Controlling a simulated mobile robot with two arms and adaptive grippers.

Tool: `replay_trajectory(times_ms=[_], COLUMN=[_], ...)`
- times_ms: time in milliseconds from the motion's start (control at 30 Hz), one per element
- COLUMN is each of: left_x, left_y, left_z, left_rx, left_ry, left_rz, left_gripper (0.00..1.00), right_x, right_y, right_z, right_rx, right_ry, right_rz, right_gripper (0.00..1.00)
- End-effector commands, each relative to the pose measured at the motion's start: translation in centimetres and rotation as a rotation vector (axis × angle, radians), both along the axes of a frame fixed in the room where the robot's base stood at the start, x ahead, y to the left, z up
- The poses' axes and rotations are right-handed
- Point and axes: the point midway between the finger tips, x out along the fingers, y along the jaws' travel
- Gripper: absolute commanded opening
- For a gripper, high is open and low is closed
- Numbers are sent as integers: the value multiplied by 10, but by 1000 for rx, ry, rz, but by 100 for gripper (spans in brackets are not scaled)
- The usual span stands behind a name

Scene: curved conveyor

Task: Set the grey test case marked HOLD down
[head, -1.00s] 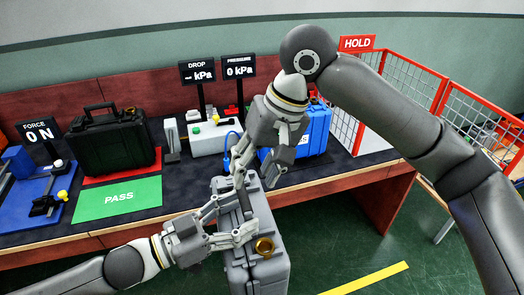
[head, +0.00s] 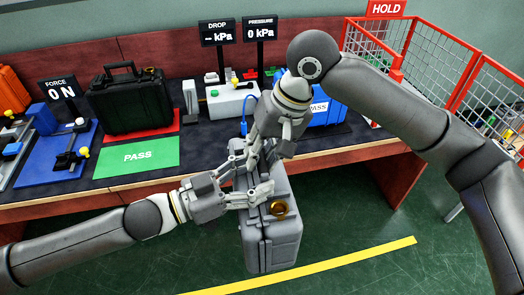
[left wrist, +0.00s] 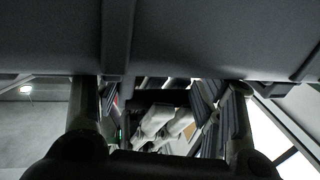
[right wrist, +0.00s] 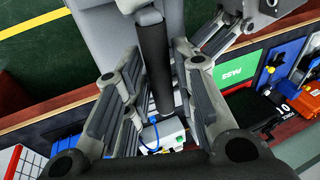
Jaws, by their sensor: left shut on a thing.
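A grey hard case (head: 270,240) hangs in front of the bench edge, with a brass-coloured knob (head: 279,209) on its upper face. No HOLD label is readable on it. My left gripper (head: 262,192) is shut on the case near its top; its fingers partly cover the case. The case fills the top of the left wrist view (left wrist: 180,40). My right gripper (head: 254,160) is above the case's far end. In the right wrist view its fingers (right wrist: 158,100) stand apart on both sides of a dark handle-like bar (right wrist: 153,60), with gaps visible.
A red HOLD sign (head: 386,8) stands over a red-framed wire cage (head: 410,55) at right. The bench holds a black case (head: 130,98), a green PASS mat (head: 138,157), a blue case (head: 325,112) and gauges. Green floor with a yellow line (head: 330,260) is open in front.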

Motion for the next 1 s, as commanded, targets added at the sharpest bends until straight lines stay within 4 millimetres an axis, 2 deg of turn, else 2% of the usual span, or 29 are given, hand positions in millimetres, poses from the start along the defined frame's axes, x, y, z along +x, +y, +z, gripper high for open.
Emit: replay_trajectory(times_ms=[33, 167, 433, 467, 500, 633, 1000], left_x=[0, 0, 0, 0, 0, 0, 2], left_y=[-1, -1, -1, -1, -1, 0, 2], left_z=[4, 4, 4, 4, 4, 3, 1], left_rx=[-5, -5, -6, -6, -6, -5, 0], left_ry=[-7, -7, -6, -6, -6, -5, 0], left_rz=[-3, -3, -4, -4, -4, -3, 4], left_gripper=[0, 0, 0, 64, 69, 86, 87], right_x=[0, 0, 0, 0, 0, 0, -1], right_y=[0, 0, 0, 1, 1, 0, -1], right_z=[1, 1, 1, 3, 3, 3, 1], right_rx=[0, 0, 0, 4, 3, 2, -3], right_ry=[0, 0, -1, -5, -5, -5, 0], right_rz=[0, 0, 4, 4, 5, 7, 8], right_gripper=[15, 0, 0, 0, 0, 0, 0])
